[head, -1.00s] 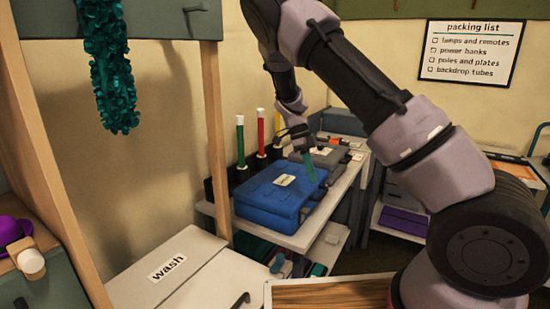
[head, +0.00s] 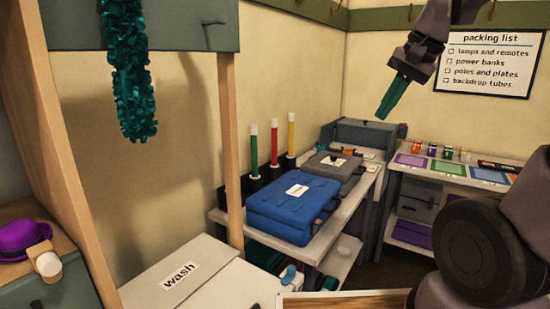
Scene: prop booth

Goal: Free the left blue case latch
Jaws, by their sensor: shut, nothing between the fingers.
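The blue case (head: 292,211) lies flat and closed on the pale shelf unit in the middle of the view, with a white label (head: 298,190) on its lid. Its latches are too small to tell apart on the shaded front side, so I cannot tell whether the left one is fastened. My gripper (head: 388,106) has teal fingers pressed together, pointing down and left. It is empty, raised high in front of the back wall, up and to the right of the blue case and clear of it.
A grey case (head: 335,171) lies just behind the blue one. Green, red and yellow tubes (head: 272,143) stand to their left. A wooden post (head: 230,150) and the wash bin (head: 200,275) are at the near left. A second shelf (head: 450,168) with coloured mats stands right.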

